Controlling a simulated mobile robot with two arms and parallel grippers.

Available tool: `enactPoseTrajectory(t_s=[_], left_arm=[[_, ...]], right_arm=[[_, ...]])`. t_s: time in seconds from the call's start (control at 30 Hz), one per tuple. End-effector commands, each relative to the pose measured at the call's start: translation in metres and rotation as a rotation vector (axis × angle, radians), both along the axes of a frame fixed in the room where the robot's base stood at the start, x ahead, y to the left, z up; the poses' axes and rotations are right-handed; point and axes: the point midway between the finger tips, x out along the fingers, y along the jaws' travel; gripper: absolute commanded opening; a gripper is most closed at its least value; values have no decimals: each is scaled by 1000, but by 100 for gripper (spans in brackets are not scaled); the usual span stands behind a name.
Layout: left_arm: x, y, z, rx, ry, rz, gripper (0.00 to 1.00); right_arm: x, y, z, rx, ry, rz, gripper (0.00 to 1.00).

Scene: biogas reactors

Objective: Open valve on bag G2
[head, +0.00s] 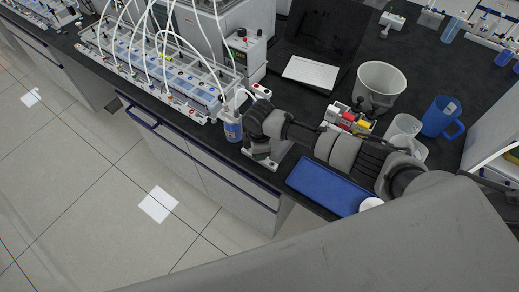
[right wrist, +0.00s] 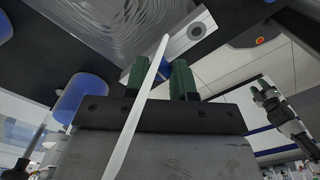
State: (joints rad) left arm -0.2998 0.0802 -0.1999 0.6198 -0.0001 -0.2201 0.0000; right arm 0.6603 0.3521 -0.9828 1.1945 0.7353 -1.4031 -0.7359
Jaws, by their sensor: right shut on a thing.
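My right gripper shows in the right wrist view (right wrist: 160,80), its green fingers a little apart and shut on a small part, probably the valve, mostly hidden between them. A thin white tube (right wrist: 140,105) crosses in front of the fingers. A clear, ridged bag-like surface (right wrist: 125,25) and a pale block with a grey disc (right wrist: 192,42) are just beyond the fingertips. In the head view my right arm reaches in from the right to the end of the rack, beside a clear bottle with a blue label (head: 232,130). No G2 label is readable.
A long rack with white tubes (head: 150,75) runs along the bench at left. A blue tray (head: 325,187), a grey bucket (head: 381,82), a blue jug (head: 440,117) and a box with red and yellow items (head: 350,119) stand around my arm. The floor at left is clear.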

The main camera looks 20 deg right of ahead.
Motion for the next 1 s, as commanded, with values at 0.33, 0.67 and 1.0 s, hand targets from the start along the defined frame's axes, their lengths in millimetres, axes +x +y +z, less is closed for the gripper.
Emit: enactPoseTrajectory(t_s=[0.33,0.67,1.0], left_arm=[[0,0,0,0,0,0,46],[0,0,0,0,0,0,46],[0,0,0,0,0,0,46]], right_arm=[[0,0,1,1,-1,72,1],[0,0,1,1,-1,74,1],[0,0,0,0,0,73,50]])
